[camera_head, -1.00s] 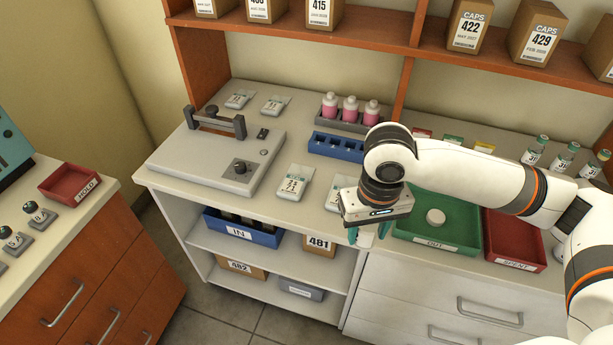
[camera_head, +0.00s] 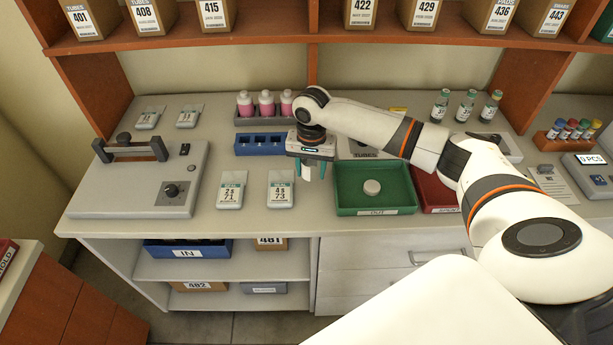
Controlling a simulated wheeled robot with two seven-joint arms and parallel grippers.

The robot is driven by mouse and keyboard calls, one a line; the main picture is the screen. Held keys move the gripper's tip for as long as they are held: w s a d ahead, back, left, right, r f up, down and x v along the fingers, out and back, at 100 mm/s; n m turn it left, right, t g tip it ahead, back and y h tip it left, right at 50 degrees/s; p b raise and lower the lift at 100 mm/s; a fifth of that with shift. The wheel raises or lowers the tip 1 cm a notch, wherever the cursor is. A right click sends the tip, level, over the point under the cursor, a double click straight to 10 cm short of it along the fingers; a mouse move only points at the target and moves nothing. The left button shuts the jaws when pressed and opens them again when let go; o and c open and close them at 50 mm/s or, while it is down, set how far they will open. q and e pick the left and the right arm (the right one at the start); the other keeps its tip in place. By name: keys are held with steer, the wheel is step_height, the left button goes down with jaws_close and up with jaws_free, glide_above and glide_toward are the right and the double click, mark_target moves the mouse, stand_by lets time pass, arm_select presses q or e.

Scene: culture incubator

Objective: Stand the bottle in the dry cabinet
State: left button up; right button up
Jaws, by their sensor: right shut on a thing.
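My right gripper (camera_head: 311,172) points down above the bench, just left of the green tray. It is shut on a small pale thing, mostly hidden between the teal fingers; I cannot tell for sure that it is the bottle. Several other bottles show: pink ones with pale caps (camera_head: 266,103) stand in a grey rack (camera_head: 264,121) at the back, and dark green-capped vials (camera_head: 466,106) stand at the back right. I cannot make out a dry cabinet in this view. My left gripper is not in view.
A blue rack (camera_head: 262,144), two labelled packets (camera_head: 231,190) and a grey handled device (camera_head: 140,187) share the bench (camera_head: 330,222). A shelf (camera_head: 280,38) with boxes runs above.

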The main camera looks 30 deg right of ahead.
mark_target(311, 178)
steer(key=shift+f, duration=1.85)
steer(key=shift+f, duration=0.15)
steer(key=o, duration=1)
